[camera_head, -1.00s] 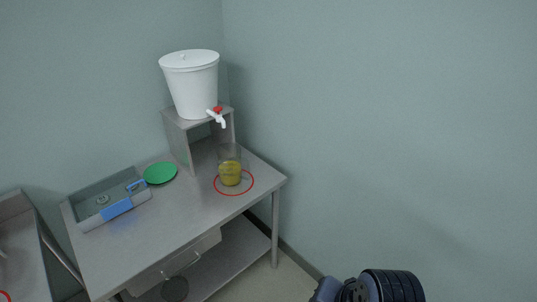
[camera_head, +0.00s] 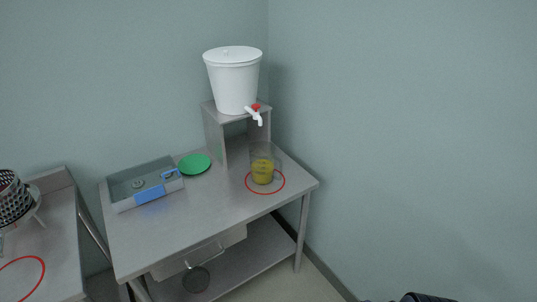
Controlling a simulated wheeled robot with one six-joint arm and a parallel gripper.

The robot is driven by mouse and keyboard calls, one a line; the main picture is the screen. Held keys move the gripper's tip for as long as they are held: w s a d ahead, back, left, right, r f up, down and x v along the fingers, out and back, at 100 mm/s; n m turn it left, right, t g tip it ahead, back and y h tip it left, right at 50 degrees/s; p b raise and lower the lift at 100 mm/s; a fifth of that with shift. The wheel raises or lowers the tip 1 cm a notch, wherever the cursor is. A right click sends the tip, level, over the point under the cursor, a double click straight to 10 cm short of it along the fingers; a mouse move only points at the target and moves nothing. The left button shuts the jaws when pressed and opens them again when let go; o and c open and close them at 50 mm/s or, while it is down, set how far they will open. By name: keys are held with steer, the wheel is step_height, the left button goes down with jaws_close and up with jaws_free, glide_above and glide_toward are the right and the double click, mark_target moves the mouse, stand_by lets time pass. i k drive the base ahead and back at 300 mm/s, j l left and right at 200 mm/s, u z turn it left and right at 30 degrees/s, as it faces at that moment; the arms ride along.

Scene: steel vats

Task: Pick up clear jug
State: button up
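The clear jug (camera_head: 262,155) stands upright on the steel table, with yellow liquid in its lower part. It is inside a red circle (camera_head: 278,190) marked on the table top, in front of the white bucket's tap. My gripper's fingers do not show; only a dark part of what seems to be my arm is at the bottom right edge, well apart from the jug.
A white lidded bucket (camera_head: 233,82) with a red-handled tap (camera_head: 255,112) sits on a steel stand (camera_head: 214,133). A green disc (camera_head: 194,164) and a grey tray (camera_head: 122,204) with blue parts lie left. Another steel table (camera_head: 62,235) holds a perforated basket (camera_head: 12,198).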

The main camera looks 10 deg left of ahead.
mark_target(262, 153)
steer(key=u, duration=3.1)
steer(key=z, duration=2.4)
steer(key=i+l+u, duration=0.1)
steer(key=i, duration=0.2)
steer(key=i+l+u, duration=0.15)
steer(key=i, duration=0.15)
